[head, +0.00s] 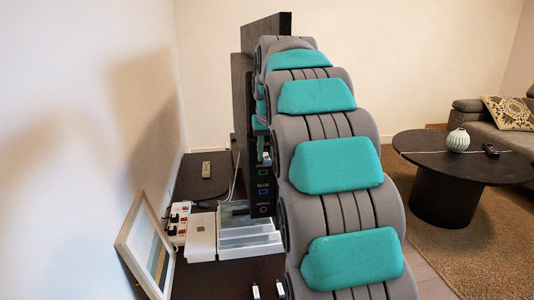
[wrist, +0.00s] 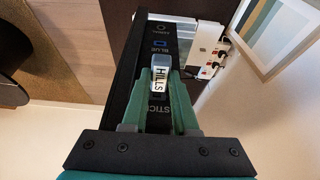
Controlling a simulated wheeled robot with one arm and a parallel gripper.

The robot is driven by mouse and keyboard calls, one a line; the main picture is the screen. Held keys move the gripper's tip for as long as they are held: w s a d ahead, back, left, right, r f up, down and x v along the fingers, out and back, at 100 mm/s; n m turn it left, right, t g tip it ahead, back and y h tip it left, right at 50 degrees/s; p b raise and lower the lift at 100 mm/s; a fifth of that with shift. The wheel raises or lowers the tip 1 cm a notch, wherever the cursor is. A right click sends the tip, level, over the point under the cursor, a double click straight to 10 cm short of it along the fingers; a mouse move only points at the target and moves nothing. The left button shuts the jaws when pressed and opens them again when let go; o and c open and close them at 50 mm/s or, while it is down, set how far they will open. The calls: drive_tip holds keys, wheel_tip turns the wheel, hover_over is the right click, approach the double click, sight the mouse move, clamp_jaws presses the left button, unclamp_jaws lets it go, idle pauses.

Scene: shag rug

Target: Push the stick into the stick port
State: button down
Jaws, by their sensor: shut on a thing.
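The stick (wrist: 159,77) is a small pale grey piece with a white label reading "HILLS". My gripper (wrist: 160,92) has green fingers shut on it, one on each side. The stick is in front of a black port panel (wrist: 140,60). The word "STICK" shows on the panel below the stick; the stick port itself is hidden, and I cannot tell whether the stick touches it. A blue-marked port (wrist: 159,48) labelled "BLUE" is just above the stick. In the head view, the panel (head: 254,206) stands left of my arm, which mostly hides my gripper.
A clear-and-grey tray (head: 250,236), a white box (head: 201,236) and a power strip (head: 178,222) lie on the dark surface left of the panel. A picture frame (head: 147,245) leans on the wall. A remote (head: 206,170) lies behind. Two small white-ended pieces (head: 256,291) are in front.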

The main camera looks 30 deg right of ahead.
sight(267, 160)
drive_tip(key=shift+w+d+p, duration=0.15)
drive_tip(key=shift+w+p, duration=0.1)
drive_tip(key=shift+w, duration=0.25)
drive_tip(key=shift+w+d+p, duration=0.15)
drive_tip(key=shift+w+p, duration=0.05)
drive_tip(key=shift+w, duration=0.3)
drive_tip(key=c, duration=0.6)
unclamp_jaws()
drive_tip(key=shift+r, duration=0.15)
drive_tip(key=v, duration=0.6)
drive_tip(key=shift+s+r, duration=0.1)
drive_tip(key=shift+r, duration=0.2)
drive_tip(key=shift+s+a+r, duration=0.15)
drive_tip(key=shift+s+r, duration=0.1)
drive_tip(key=shift+r, duration=0.15)
